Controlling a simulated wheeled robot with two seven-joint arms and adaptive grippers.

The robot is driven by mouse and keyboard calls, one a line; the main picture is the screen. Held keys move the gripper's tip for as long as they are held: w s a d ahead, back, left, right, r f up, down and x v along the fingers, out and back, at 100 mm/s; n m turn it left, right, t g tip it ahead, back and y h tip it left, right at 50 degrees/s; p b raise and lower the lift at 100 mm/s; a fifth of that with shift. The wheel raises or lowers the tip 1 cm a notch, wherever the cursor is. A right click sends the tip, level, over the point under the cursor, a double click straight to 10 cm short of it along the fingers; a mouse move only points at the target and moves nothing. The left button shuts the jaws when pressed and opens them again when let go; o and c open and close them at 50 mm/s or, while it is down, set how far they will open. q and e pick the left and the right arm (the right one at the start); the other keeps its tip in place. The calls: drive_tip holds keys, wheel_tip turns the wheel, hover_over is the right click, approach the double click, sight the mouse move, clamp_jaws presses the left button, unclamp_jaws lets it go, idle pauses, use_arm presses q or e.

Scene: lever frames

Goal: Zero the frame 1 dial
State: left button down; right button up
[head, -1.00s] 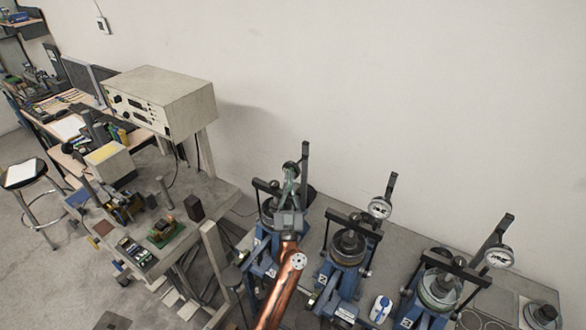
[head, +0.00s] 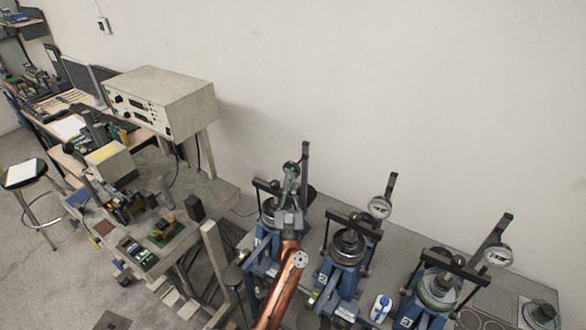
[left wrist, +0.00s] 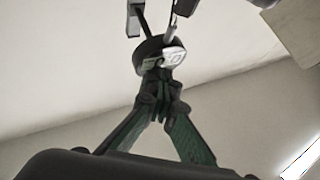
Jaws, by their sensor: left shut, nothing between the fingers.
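The leftmost lever frame, frame 1 (head: 269,210), is blue with a dark upright post and stands on the grey bench. Its dial (head: 289,167) is at the post and is mostly hidden behind my left gripper (head: 292,169). In the left wrist view the dial (left wrist: 150,51) shows as a dark round rim with part of a white face. My left gripper (left wrist: 162,75) is shut and empty, its green-black fingers together at the dial's lower edge. They overlap the dial; I cannot tell whether they touch it. The dial's needle cannot be read. My right gripper is not in view.
Two more blue lever frames, one in the middle (head: 346,252) and one at right (head: 437,290), carry white dials. A blue-white object (head: 380,308) lies between them. A beige instrument box (head: 165,97) stands at left.

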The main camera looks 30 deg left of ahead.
use_arm(q)
drive_tip(key=shift+w+d+r, duration=0.2)
drive_tip(key=shift+w+d, duration=0.05)
drive_tip(key=shift+d, duration=0.05)
drive_tip(key=shift+s+a+f+p, duration=0.1)
drive_tip(key=shift+s+f+p, duration=0.1)
drive_tip(key=shift+s+p, duration=0.3)
drive_tip(key=shift+s+a+f+p, duration=0.1)
drive_tip(key=shift+s+f+p, duration=0.1)
drive_tip(key=shift+s+p, duration=0.25)
drive_tip(key=s, duration=0.1)
drive_tip(key=s+p, duration=0.1)
drive_tip(key=s, duration=0.1)
drive_tip(key=shift+s+a, duration=0.2)
drive_tip(key=shift+s, duration=0.05)
